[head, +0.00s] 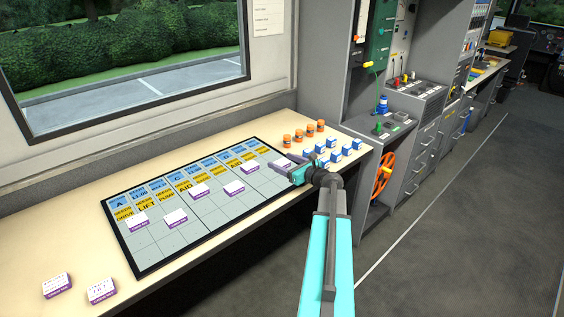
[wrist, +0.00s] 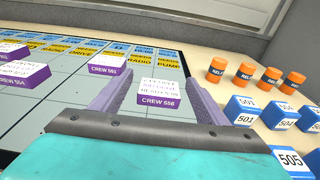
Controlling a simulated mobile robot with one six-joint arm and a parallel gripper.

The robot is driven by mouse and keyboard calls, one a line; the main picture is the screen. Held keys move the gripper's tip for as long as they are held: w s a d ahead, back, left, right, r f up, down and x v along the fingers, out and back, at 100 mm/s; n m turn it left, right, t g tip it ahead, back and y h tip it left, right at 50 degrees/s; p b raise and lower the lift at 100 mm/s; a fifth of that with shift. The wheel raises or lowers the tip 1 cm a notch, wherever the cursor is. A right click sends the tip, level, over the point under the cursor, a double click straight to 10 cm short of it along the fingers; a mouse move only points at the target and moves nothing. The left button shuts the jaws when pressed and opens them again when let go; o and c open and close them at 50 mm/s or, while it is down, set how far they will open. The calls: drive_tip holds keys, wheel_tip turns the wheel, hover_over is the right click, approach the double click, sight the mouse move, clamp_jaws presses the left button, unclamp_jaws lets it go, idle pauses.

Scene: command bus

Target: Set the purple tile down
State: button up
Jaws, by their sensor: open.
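The purple tile (wrist: 158,101), white-topped and marked CREW 556, rests on the board between my gripper's fingers. In the head view the tile (head: 282,164) sits in the board's far-right column. My gripper (wrist: 157,82) is open, one grey-purple finger on each side of the tile. Whether either finger touches it I cannot tell. In the head view my gripper (head: 281,166) is low over the board's right end. The board (head: 150,247) is a dark-framed grid with blue and yellow header labels.
Several other purple tiles stand on the board, one of them CREW 553 (wrist: 104,66). Two more lie on the desk (head: 45,243) at lower left. Orange cylinders (head: 298,135) and blue numbered blocks (head: 333,156) stand close right of the board. A window wall runs behind.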

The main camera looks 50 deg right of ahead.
drive_tip(key=s, duration=0.3)
drive_tip(key=s+r, duration=0.1)
drive_tip(key=s, duration=0.3)
drive_tip(key=s+r+b, duration=0.1)
drive_tip(key=s, duration=0.2)
drive_tip(key=shift+s+a, duration=0.35)
idle(0.5)
